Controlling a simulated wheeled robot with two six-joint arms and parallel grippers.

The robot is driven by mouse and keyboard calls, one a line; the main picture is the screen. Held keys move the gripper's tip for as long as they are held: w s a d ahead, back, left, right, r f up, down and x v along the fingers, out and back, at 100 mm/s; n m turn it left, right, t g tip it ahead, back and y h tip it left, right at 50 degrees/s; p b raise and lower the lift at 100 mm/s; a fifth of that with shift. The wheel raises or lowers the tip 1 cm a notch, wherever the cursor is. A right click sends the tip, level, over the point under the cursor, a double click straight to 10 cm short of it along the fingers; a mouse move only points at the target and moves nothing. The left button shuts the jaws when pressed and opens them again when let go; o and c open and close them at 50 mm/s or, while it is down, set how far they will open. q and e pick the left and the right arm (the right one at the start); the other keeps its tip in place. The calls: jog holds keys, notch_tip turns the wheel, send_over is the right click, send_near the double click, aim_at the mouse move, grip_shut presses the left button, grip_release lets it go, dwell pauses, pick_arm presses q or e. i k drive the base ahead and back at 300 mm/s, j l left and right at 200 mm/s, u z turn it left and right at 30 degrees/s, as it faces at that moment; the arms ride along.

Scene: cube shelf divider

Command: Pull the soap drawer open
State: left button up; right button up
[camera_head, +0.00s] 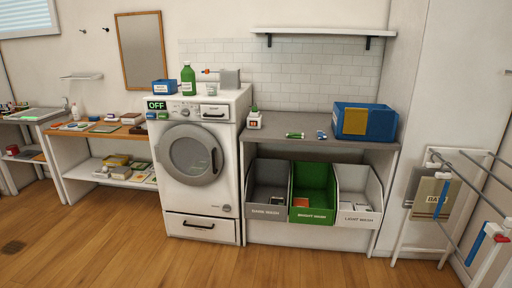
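The soap drawer (214,111) is a small white panel at the top right of the front of the white washing machine (228,160). It has a dark handle along its lower part. It looks closed, flush with the machine's front. The round door (191,153) below it looks shut, with a dark handle on its right side. A sign reading OFF (156,105) is at the machine's top left. Neither my left nor my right gripper is in view.
A green bottle (188,80) and a blue box (164,88) stand on the machine. A grey counter (290,122) with laundry bins (313,190) beneath adjoins on the right. A drying rack (478,160) stands far right. The wooden floor (270,268) in front is clear.

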aim_at(207, 111)
jog(key=i, duration=1.7)
